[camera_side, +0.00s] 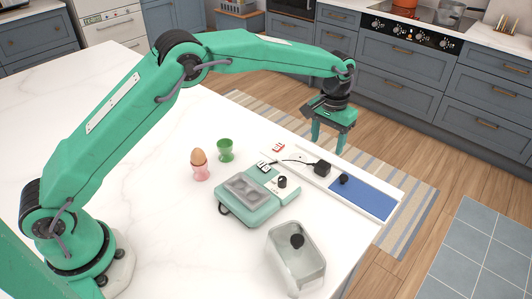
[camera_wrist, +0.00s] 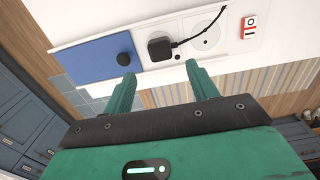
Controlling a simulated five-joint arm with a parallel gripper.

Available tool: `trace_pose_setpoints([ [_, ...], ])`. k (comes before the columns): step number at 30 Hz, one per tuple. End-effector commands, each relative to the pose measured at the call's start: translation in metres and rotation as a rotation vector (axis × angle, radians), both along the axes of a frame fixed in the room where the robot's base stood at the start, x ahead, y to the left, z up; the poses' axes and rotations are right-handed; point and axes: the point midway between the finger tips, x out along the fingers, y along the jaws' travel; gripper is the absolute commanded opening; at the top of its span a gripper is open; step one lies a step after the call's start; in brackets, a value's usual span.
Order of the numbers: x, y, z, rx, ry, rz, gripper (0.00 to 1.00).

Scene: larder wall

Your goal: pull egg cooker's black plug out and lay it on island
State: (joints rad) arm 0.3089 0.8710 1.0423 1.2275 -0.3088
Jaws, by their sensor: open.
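The black plug (camera_side: 322,168) sits on a white socket strip (camera_side: 300,172) at the island's right edge. It also shows in the wrist view (camera_wrist: 161,48), on a round socket, with its black cable leading up and right. The teal egg cooker (camera_side: 247,203) stands on the white island (camera_side: 170,240); the cable runs from near its back edge to the plug. My gripper (camera_side: 327,149) is open and empty, above and beyond the strip in the side view. In the wrist view my fingers (camera_wrist: 160,73) point towards the strip, apart from the plug, which shows between and above their tips.
A blue panel (camera_side: 362,197) with a black knob (camera_wrist: 123,59) adjoins the sockets. A red-and-white block (camera_wrist: 249,26) lies at the strip's other end. An egg in a pink cup (camera_side: 199,170), a green cup (camera_side: 225,150) and a clear container (camera_side: 297,265) surround the cooker.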

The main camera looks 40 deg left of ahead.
Motion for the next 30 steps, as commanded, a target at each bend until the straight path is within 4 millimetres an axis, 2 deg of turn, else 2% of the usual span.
trace_pose_setpoints([
  [8,-0.001,0.000,-0.016,0.001,0.003,0.000,0.58],
  [21,-0.001,0.000,-0.061,0.001,0.004,0.000,0.58],
  [30,0.000,0.000,-0.084,0.000,0.001,0.000,0.58],
])
